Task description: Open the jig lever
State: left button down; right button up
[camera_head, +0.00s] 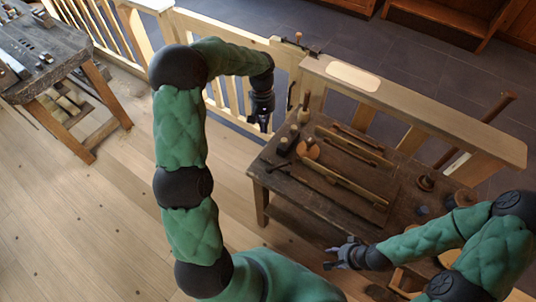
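A dark wooden workbench (262,180) stands right of centre, with long wooden rods and turned pieces on it. At its left end are a dark block (284,146), an orange turned piece (308,149) and an upright wooden handle (304,113). I cannot tell for sure which part is the jig lever. My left gripper (260,122) points down just beyond the bench's far left corner, its fingers apart with nothing seen between them. My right gripper (330,257) is beside the bench's front edge, fingers spread and empty, pointing left.
A pale wooden railing (420,112) runs behind the bench, with a small dark clamp-like fitting (298,41) on top. Another worn bench (50,62) with tools stands at the upper left. The plank floor (80,220) at the left is clear.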

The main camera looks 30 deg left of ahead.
aim_at(279, 166)
pick_arm(q)
jog(key=b+x, duration=0.2)
jog(key=x, duration=0.8)
jog(key=shift+f+b, duration=0.25)
jog(key=shift+b, duration=0.15)
jog(key=shift+s+d+f+b, duration=0.1)
jog(key=shift+s+d+b, duration=0.05)
jog(key=shift+s+d, duration=0.4)
jog(key=shift+s+d+f+b, duration=0.15)
jog(key=shift+s+d, duration=0.2)
jog(key=shift+s, duration=0.35)
jog(key=shift+s+d, duration=0.25)
jog(key=shift+s, duration=0.05)
jog(key=shift+r, duration=0.1)
